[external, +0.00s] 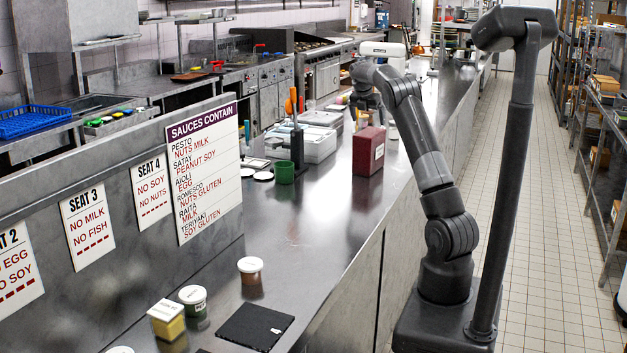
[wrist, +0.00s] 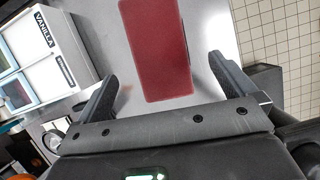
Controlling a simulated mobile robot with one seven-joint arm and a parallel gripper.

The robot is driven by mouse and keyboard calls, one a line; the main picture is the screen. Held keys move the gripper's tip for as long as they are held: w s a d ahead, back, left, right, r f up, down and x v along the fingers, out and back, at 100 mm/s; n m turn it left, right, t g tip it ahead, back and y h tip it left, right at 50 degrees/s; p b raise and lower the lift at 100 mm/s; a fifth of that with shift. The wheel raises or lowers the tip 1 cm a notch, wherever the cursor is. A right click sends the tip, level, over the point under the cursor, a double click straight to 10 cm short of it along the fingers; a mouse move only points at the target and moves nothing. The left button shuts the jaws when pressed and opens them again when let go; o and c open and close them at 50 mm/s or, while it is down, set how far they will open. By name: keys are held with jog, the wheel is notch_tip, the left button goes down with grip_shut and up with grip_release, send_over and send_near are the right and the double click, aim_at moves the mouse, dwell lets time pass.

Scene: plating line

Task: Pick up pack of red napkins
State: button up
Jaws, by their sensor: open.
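The pack of red napkins (external: 369,151) stands upright on the steel counter (external: 330,225), close to its right edge. In the wrist view the red pack (wrist: 155,50) lies ahead of my gripper, between the lines of its two fingers. My gripper (wrist: 163,82) is open and empty, with one finger on each side of the pack's near end. Whether the fingertips overlap the pack in height cannot be told. In the external view my gripper end (external: 366,95) is above and behind the pack, small and partly hidden by the arm.
A white container labelled vanilla (wrist: 45,50) is left of my gripper in the wrist view. White bins (external: 312,143), a green cup (external: 285,172) and an upright holder with tools (external: 297,148) stand left of the pack. Tiled floor (wrist: 275,40) lies right.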

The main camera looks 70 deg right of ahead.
aim_at(369, 132)
jog(key=x, duration=1)
jog(key=shift+f, duration=0.2)
dwell(0.4)
jog(key=c, duration=1.6)
jog(key=shift+r, duration=0.1)
